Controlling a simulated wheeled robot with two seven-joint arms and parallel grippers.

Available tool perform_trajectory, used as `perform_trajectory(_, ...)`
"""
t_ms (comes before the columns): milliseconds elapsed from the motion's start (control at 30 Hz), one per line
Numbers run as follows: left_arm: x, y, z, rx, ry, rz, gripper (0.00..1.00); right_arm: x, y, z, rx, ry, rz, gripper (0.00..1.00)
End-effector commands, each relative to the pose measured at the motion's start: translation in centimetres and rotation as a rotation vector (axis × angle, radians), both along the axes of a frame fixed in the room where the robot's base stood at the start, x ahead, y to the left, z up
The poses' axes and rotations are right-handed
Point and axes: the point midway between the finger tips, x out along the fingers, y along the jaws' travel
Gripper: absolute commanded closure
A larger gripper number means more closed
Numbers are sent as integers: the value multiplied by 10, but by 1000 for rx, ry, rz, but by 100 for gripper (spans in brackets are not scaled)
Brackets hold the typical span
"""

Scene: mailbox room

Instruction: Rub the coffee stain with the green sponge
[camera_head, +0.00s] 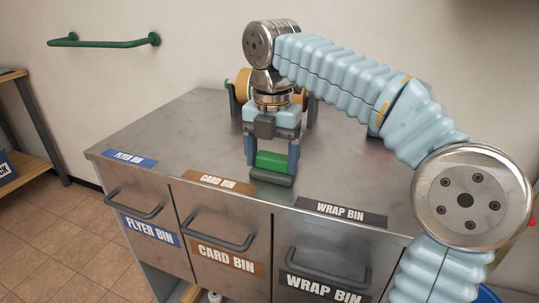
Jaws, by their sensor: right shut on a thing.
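My right gripper (271,157) points down over the front part of the metal counter (200,140), behind the card bin label. It is shut on the green sponge (273,163), which sits between its two blue-grey fingers. The sponge is low, at or very close to the counter top; I cannot tell if it presses on it. I see no coffee stain on the bare metal; the gripper and sponge hide the patch beneath them. My left gripper is not in view.
Behind my gripper, an orange roll (243,84) on a dark holder stands on the counter. Drawers marked flyer, card and wrap bin line the front. A green rail (104,43) is on the wall. The counter's left part is clear.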

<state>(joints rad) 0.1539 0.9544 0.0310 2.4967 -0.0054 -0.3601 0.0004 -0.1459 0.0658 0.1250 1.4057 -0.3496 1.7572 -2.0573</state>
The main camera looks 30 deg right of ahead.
Motion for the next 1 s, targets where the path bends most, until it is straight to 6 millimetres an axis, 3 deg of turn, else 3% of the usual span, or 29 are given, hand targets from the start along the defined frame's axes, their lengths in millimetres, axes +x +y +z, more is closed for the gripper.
perform_trajectory(1000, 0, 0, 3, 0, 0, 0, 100, 49, -57, -1, -1, 1, -4, 46)
